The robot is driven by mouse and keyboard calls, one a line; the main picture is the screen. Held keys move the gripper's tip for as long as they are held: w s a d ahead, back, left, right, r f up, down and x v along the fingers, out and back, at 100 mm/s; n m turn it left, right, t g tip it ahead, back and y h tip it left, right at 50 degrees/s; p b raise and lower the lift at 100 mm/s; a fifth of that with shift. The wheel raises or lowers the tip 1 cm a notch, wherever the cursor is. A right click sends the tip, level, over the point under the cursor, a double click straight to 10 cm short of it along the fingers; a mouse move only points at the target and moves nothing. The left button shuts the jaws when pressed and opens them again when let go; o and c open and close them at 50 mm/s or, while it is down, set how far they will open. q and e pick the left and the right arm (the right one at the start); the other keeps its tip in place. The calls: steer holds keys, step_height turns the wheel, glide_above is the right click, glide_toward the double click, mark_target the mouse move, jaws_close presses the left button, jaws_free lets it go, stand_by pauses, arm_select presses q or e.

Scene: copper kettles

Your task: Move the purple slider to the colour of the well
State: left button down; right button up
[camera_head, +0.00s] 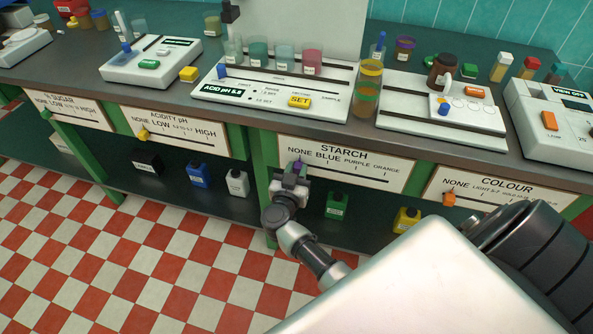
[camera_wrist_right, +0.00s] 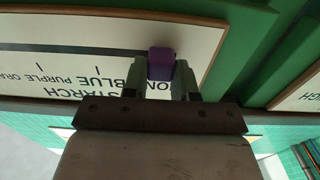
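The STARCH panel (camera_head: 345,178) on the counter front bears the marks NONE, BLUE, PURPLE and ORANGE. The purple slider (camera_head: 299,165) is at its left end, by NONE. My right gripper (camera_head: 291,178) is at the slider, reaching up from below. In the right wrist view the slider (camera_wrist_right: 161,63) sits between the two fingertips, which appear to touch it on both sides. A white plate with round wells (camera_head: 472,106) lies on the counter at right; the wells' colours are too small to tell. My left gripper is not in view.
A COLOUR panel (camera_head: 490,193) with an orange slider (camera_head: 449,199) is to the right, an ACIDITY panel (camera_head: 172,130) to the left. Bottles stand on the shelf below, including a green one (camera_head: 337,206). Cups and testers fill the counter.

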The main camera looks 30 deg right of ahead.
mark_target(384, 179)
jaws_close()
steer(key=s+d+p, duration=0.3)
steer(key=s+p, duration=0.1)
steer(key=s+d+p, duration=0.2)
steer(key=shift+s+d+r, duration=0.3)
steer(key=shift+s+r, duration=0.05)
steer(key=shift+s, duration=0.05)
steer(key=s+d+p, duration=0.1)
steer(key=s+d, duration=0.1)
steer(key=s, duration=0.1)
steer(key=s+d+p, duration=0.2)
steer(key=s+d, duration=0.1)
steer(key=s+d+p, duration=0.1)
steer(key=s+d, duration=0.2)
steer(key=s, duration=0.1)
steer(key=shift+d+f, duration=0.25)
steer(key=shift+f, duration=0.1)
steer(key=shift+s+d, duration=0.35)
steer(key=o, duration=0.8)
jaws_free()
steer(key=shift+s+d, duration=0.1)
steer(key=shift+c, duration=0.2)
